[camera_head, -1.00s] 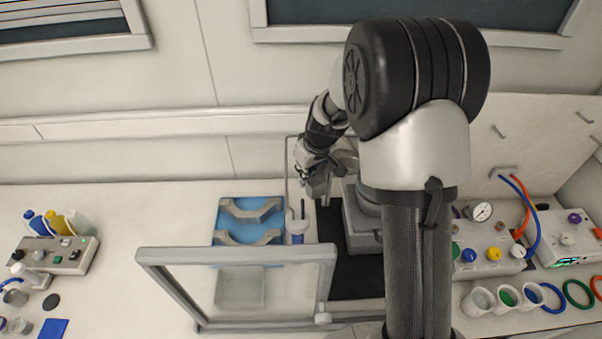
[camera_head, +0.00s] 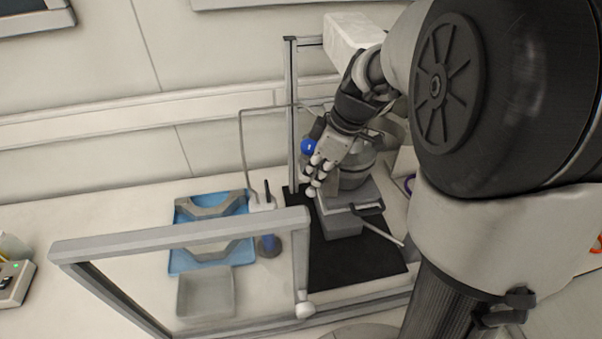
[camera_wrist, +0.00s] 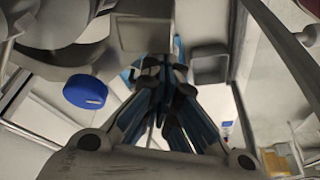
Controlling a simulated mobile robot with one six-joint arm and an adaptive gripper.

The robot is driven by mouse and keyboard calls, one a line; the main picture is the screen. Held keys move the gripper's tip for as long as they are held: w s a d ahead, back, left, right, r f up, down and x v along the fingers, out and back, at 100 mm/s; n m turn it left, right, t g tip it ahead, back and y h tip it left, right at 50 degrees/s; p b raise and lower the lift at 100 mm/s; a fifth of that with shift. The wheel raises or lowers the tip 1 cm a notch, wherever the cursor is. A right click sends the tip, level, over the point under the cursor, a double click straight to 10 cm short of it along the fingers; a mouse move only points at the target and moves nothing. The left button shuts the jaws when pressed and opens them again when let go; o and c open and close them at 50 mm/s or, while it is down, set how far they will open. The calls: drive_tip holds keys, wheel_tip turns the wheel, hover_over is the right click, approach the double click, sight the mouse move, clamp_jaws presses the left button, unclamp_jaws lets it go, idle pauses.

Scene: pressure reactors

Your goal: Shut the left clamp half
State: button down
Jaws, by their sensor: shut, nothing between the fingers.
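The reactor (camera_head: 353,170) is a grey vessel on a grey base, partly hidden by my arm and gripper. A blue knob (camera_head: 308,146) shows at its upper left; a blue knob also shows in the wrist view (camera_wrist: 85,92). My gripper (camera_head: 313,184) is at the vessel's left front side, fingers together and empty, pointing down and left. In the wrist view the fingertips (camera_wrist: 163,66) are close together beside a grey block (camera_wrist: 144,32). I cannot clearly make out the left clamp half or its angle, nor whether my fingers touch it.
A blue tray (camera_head: 181,211) with curved grey pieces lies left of the reactor. A grey bin (camera_head: 204,294) shows through the framed clear panel (camera_head: 180,236) in front. A black mat (camera_head: 345,275) lies under the reactor. A metal post (camera_head: 291,100) stands behind.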

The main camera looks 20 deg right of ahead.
drive_tip(key=shift+s+d, duration=0.3)
drive_tip(key=shift+d, duration=0.15)
drive_tip(key=shift+a, duration=0.1)
